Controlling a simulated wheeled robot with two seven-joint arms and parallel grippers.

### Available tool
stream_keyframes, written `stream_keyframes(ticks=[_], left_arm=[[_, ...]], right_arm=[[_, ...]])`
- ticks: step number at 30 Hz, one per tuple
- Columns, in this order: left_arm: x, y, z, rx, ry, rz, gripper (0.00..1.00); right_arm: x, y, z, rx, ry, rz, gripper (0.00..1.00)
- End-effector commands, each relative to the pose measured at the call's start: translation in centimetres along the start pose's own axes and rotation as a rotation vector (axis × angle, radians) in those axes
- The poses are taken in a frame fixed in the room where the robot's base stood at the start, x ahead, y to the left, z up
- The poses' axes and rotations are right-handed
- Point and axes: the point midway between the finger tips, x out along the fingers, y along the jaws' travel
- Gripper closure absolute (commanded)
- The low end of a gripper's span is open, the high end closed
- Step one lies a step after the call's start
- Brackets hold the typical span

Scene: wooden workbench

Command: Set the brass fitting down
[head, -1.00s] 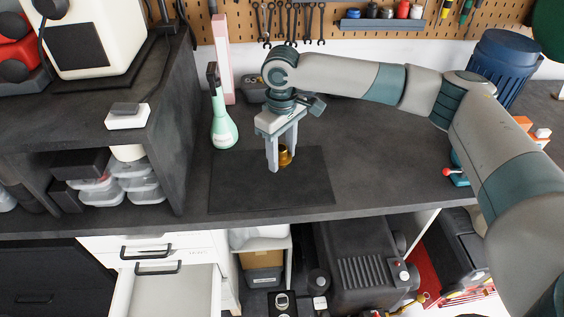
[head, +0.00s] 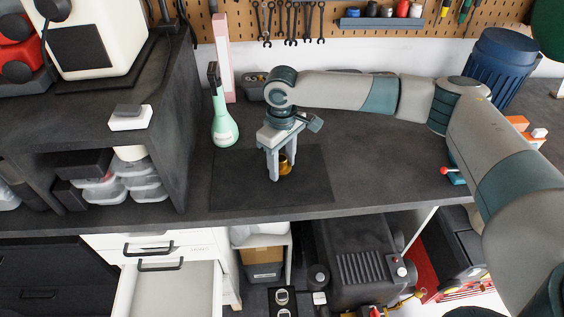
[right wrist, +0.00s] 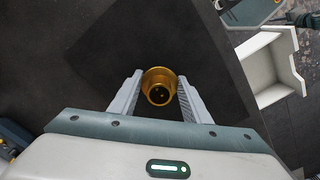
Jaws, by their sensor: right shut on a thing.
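The brass fitting (head: 285,166) is a small gold-coloured piece, partly hidden behind the fingers in the head view. In the right wrist view the fitting (right wrist: 159,86) shows as a round flanged cup between the fingertips. My right gripper (head: 279,172) points down over the dark mat (head: 231,186) and is shut on the fitting. The right gripper (right wrist: 159,95) has one finger on each side of it. The fitting is low over the mat; I cannot tell whether its base touches. My left gripper is not in view.
A dark shelf unit (head: 178,130) borders the left. An open drawer (head: 170,285) is below the bench edge. The bench right of the mat is clear.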

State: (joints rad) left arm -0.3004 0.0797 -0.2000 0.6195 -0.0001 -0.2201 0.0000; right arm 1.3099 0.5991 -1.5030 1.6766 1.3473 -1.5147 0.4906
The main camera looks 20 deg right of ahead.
Motion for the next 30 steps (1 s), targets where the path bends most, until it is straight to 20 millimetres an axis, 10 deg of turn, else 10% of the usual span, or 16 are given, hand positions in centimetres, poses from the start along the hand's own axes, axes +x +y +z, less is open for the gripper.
stream_keyframes(ticks=[1, 2, 4, 19, 30], left_arm=[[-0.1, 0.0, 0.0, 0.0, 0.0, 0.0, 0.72], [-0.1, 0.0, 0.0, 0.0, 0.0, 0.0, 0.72], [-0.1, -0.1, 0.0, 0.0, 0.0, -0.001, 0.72], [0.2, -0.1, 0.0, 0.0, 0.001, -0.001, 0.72], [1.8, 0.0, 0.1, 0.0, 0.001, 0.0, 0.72]], right_arm=[[0.1, 0.0, 0.0, 0.0, -0.001, -0.001, 0.83], [0.2, 0.0, 0.0, 0.0, -0.001, -0.001, 0.54], [0.1, 0.0, 0.0, 0.0, 0.0, -0.001, 0.38], [-0.5, 0.0, -0.1, 0.0, 0.002, 0.0, 0.38], [-5.8, 0.0, -0.1, 0.0, 0.004, 0.0, 0.38]])
